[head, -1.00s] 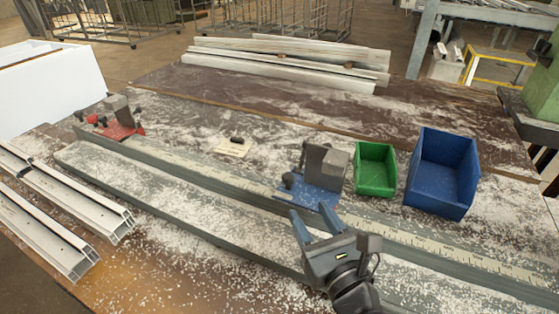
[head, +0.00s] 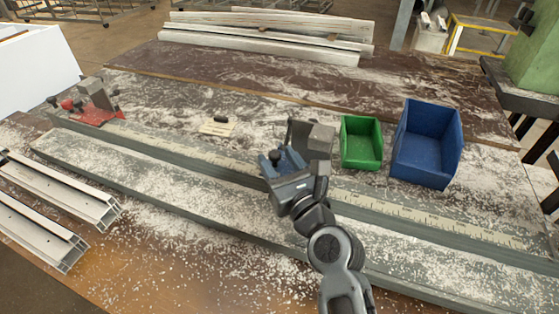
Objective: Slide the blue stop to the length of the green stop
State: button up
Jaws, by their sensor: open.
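The blue stop (head: 318,140), a grey block on a blue base, sits on the long rail with a scale (head: 400,212), right of the middle in the head view. My gripper (head: 281,160) is open at the stop's front left side, with its fingers around or close beside the stop's dark knob. The gripper hides most of the blue base, and I cannot tell whether the fingers touch the knob. A red stop (head: 98,108) with a grey block sits near the rail's left end. I see no green stop.
A green bin (head: 361,143) and a larger blue bin (head: 425,145) stand behind the rail, right of the blue stop. A small wooden piece (head: 217,127) lies behind the rail. White profiles (head: 60,195) lie at left; pale boards (head: 270,35) lie at the back. Sawdust covers the bench.

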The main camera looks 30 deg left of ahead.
jog(key=shift+c, duration=0.2)
grip_shut()
jog(key=shift+d, duration=0.1)
